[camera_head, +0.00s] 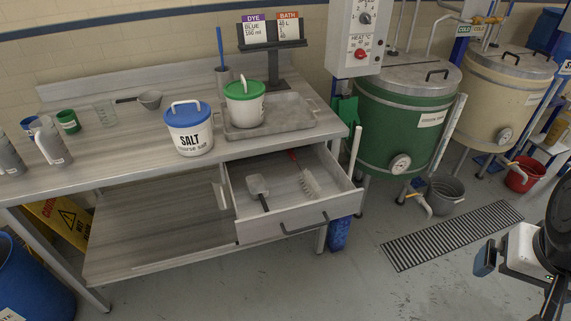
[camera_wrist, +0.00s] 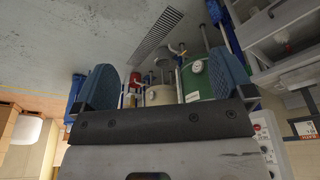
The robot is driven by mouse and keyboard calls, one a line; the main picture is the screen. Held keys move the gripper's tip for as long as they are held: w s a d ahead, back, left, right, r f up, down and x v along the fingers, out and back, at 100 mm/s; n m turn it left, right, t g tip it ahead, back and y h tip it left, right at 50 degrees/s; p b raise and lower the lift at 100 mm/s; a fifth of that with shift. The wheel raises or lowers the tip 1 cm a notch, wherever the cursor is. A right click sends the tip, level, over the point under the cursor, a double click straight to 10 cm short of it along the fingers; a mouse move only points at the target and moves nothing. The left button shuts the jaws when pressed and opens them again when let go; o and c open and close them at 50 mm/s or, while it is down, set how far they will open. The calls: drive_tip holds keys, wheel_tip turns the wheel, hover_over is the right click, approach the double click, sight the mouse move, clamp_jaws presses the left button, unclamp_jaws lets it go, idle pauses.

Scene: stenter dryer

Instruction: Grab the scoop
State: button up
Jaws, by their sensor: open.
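A grey scoop (camera_head: 258,186) with a dark handle lies in the open drawer (camera_head: 284,220) under the worktop, its head toward the back. A round grey ladle-like cup (camera_head: 150,99) with a dark handle lies on the worktop. My gripper (camera_head: 490,262) is at the right edge of the head view, over the floor and far to the right of the drawer. In the wrist view my gripper (camera_wrist: 165,85) shows two blue fingers spread wide with nothing held between them. I cannot make out the scoop in the wrist view.
A red-handled brush (camera_head: 306,178) lies right of the scoop in the drawer. The salt tub (camera_head: 190,134), a grey tray (camera_head: 300,110) and a green-lidded tub (camera_head: 244,109) stand above. A green vat (camera_head: 395,115) is right of the table. Floor before the drawer is clear.

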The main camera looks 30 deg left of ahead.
drive_tip(key=w+a+n, duration=0.3)
drive_tip(key=w+a, duration=0.7)
drive_tip(key=w, duration=0.5)
drive_tip(key=w+a+f+n+g, duration=0.1)
drive_tip(key=w+a+f, duration=0.1)
drive_tip(key=w+a, duration=0.45)
drive_tip(key=w+a+f+n, duration=0.15)
drive_tip(key=w+a, duration=0.25)
drive_tip(key=a, duration=0.5)
drive_tip(key=a+f+n, duration=0.1)
drive_tip(key=a+f, duration=0.7)
drive_tip(key=a, duration=0.4)
drive_tip(key=w+a+f+n+g, duration=0.1)
drive_tip(key=a+f, duration=0.7)
drive_tip(key=a, duration=0.4)
drive_tip(key=w+a+f+n, duration=0.1)
drive_tip(key=a+f+n, duration=0.1)
drive_tip(key=a+f, duration=0.6)
drive_tip(key=a, duration=0.5)
drive_tip(key=shift+w+g, duration=0.15)
drive_tip(key=shift+g, duration=0.15)
